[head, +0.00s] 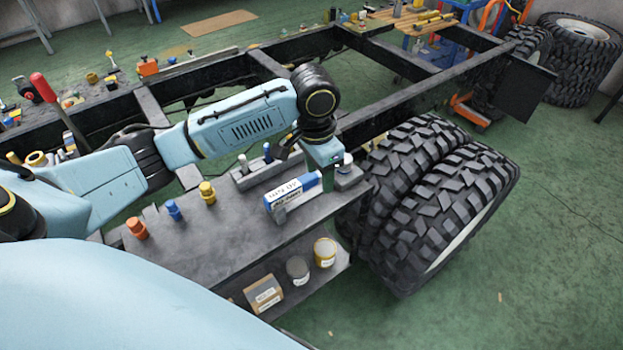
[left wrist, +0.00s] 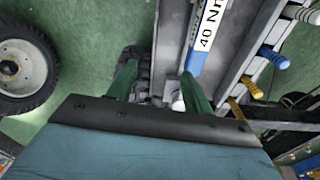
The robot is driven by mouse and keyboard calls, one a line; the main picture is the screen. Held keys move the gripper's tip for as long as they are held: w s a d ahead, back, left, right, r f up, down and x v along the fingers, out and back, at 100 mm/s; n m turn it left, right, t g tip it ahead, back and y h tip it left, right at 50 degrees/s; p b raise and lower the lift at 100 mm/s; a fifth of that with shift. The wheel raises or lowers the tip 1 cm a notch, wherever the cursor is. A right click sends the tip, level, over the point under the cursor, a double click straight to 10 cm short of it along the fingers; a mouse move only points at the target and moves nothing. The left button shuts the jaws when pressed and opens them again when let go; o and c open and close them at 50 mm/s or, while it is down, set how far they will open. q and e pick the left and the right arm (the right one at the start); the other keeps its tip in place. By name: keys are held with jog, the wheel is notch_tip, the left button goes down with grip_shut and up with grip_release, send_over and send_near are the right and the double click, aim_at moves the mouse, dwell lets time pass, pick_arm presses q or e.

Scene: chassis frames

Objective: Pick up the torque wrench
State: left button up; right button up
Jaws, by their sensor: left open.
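The torque wrench (head: 292,193) appears as a blue and white body with a "40 Nm" label, lying on the grey shelf beside the chassis. In the left wrist view its labelled blue end (left wrist: 203,40) runs along the right, close to the right finger's tip; I cannot tell whether they touch. The rest of the wrench is cut off there. My left gripper (head: 325,160) is over the shelf at the wrench's far right end. In the left wrist view its green fingers (left wrist: 158,72) are apart with no wrench between them. My right gripper is not in view.
Orange (head: 137,228), blue (head: 173,210) and yellow (head: 207,193) handled tools stand along the shelf. A small grey-white part (head: 347,172) sits right of the gripper. Large tyres (head: 440,200) stand close on the right. Cans (head: 324,252) and a box (head: 263,293) are on the lower shelf.

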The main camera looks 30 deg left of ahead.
pick_arm(q)
jog(key=w+a+r+n, duration=0.1)
jog(key=w+a+r, duration=0.2)
jog(key=a+r, duration=0.2)
jog(key=b, duration=0.2)
send_over(303, 179)
jog(key=shift+g+y, duration=0.3)
jog(key=f, duration=0.7)
jog(key=shift+w+d+f, duration=0.1)
jog(key=shift+d+f, duration=0.1)
jog(key=shift+f, duration=0.45)
jog(key=f, duration=0.2)
jog(key=f+b, duration=0.1)
jog(key=f, duration=0.2)
jog(key=shift+s+a, duration=0.2)
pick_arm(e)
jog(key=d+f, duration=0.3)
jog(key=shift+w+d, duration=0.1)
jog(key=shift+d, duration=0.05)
pick_arm(q)
jog(key=shift+c, duration=0.3)
jog(key=shift+r, duration=0.1)
grip_shut()
